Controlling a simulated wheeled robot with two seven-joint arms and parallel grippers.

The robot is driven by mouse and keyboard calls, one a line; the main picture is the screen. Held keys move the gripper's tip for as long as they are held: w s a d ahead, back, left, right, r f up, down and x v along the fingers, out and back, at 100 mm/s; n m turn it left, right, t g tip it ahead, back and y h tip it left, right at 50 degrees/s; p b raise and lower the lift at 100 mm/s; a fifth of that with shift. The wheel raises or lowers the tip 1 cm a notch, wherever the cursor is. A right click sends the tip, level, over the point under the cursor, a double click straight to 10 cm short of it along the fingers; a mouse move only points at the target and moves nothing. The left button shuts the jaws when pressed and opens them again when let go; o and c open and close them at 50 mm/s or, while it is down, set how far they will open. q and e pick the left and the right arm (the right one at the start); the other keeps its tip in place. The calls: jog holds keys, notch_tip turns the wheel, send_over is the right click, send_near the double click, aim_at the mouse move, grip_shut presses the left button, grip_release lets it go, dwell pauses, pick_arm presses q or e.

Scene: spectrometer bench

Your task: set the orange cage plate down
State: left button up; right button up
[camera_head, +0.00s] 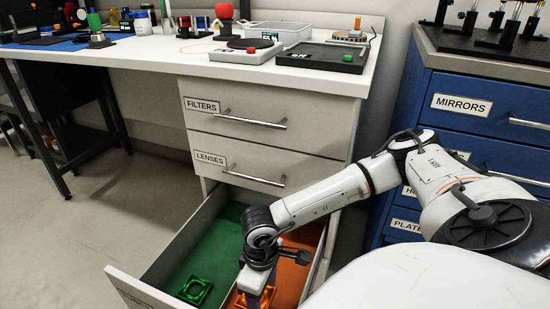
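The orange cage plate (266,298) shows at the bottom of the view, low in the orange side of an open lower drawer. My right gripper (257,284) points down into that drawer, right at the plate, and hides part of it. The fingertips are too small and covered to tell whether they are shut on the plate or apart from it. Whether the plate rests on the drawer floor is also unclear. A green cage plate (194,290) lies flat on the green side. My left gripper is not in view.
The open drawer (164,295) has a green liner (215,250) on the left and an orange liner (296,268) on the right. Closed drawers labelled FILTERS (240,105) and LENSES (240,155) are above it. A blue cabinet (480,135) stands at the right.

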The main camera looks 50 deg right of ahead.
aim_at(264, 307)
notch_tip(264, 307, down, 6)
jog(key=shift+r+b, duration=0.1)
jog(key=shift+b, duration=0.9)
notch_tip(264, 307, down, 4)
jog(key=shift+b, duration=0.8)
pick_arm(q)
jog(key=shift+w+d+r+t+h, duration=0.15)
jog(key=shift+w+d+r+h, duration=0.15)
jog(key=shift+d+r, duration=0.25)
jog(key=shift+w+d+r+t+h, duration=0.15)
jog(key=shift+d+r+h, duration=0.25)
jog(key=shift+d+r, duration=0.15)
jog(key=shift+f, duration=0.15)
pick_arm(e)
jog(key=shift+f, duration=0.3)
jog(key=o, duration=1.1)
jog(key=shift+r, duration=0.15)
